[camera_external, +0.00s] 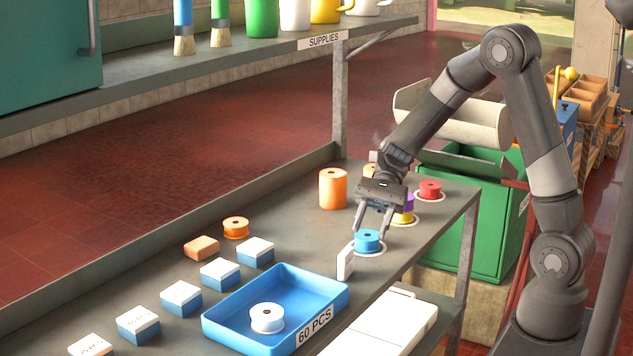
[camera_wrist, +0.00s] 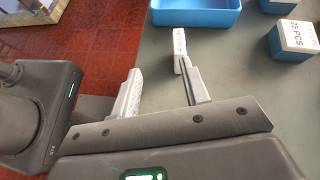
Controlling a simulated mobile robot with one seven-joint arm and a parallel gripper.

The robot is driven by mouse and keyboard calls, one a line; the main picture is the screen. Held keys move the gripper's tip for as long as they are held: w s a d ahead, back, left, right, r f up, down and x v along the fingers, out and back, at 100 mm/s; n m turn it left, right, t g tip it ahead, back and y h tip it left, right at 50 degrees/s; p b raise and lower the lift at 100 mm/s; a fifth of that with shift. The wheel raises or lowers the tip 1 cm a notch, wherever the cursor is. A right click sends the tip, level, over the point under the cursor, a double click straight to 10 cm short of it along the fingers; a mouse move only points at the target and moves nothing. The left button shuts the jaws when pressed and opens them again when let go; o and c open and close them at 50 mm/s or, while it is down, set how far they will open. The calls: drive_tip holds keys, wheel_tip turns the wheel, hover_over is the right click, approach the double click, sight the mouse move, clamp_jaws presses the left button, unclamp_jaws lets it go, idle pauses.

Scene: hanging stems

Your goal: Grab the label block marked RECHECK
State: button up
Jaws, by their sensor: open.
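Several label blocks, white on top and blue below, stand in a row on the grey bench, such as this one (camera_external: 255,251). In the wrist view one block (camera_wrist: 294,38) at the right reads 25 PCS, and another (camera_wrist: 278,5) is cut off at the top edge.
A blue tray (camera_external: 225,332) marked 60 PCS holds a white spool (camera_external: 267,318) between gripper and blocks. Orange (camera_external: 236,227), purple-yellow (camera_external: 404,210) and red (camera_external: 430,190) spools and an orange cylinder (camera_external: 333,188) stand around.

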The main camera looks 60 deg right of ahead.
sight(340, 267)
drive_tip(key=shift+w+f+m+y, duration=0.7)
drive_tip(key=shift+w+f+m, duration=0.3)
drive_tip(key=shift+w, duration=0.25)
drive_tip(key=shift+a+f, duration=0.15)
drive_tip(key=x, duration=1)
drive_tip(key=shift+a, duration=0.25)
drive_tip(key=shift+w, duration=0.1)
clamp_jaws()
